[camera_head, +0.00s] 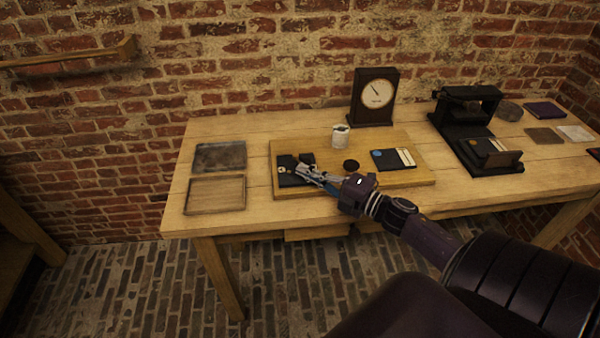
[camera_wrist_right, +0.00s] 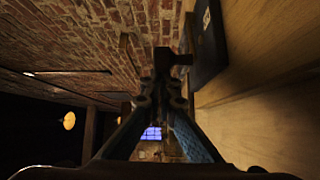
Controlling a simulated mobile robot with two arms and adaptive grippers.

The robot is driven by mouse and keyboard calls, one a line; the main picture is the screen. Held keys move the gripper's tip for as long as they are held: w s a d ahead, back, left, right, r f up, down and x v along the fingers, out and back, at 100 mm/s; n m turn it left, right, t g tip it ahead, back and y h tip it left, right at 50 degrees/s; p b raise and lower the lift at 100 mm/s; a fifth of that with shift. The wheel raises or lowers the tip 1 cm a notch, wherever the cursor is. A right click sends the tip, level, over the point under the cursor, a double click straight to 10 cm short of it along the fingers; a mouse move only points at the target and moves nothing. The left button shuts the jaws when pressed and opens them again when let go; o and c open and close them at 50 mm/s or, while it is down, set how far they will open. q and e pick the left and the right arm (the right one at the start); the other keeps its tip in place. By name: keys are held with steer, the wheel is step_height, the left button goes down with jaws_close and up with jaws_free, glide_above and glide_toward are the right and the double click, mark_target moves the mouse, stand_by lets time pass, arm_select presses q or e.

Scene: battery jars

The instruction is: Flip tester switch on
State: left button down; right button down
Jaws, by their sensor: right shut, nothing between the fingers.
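A flat black box (camera_head: 288,181), which looks like the tester, lies at the left end of a raised wooden board (camera_head: 345,188). It has a small pale mark on top; a switch is too small to make out. My right gripper (camera_head: 302,170) reaches in from the right, its fingertips at the box's right part and hiding some of it. My left gripper is not in view.
On the board are a white jar (camera_head: 340,137), a dark round disc (camera_head: 351,165) and a black panel (camera_head: 386,160). A dial gauge (camera_head: 374,97) stands behind; a black press-like device (camera_head: 466,130) stands right. Two shallow trays (camera_head: 216,195) (camera_head: 219,157) lie left.

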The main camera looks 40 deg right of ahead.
steer(key=shift+s+d, duration=0.3)
steer(key=shift+d, duration=0.6)
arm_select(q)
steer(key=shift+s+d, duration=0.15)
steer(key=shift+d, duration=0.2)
arm_select(e)
steer(key=shift+d, duration=0.2)
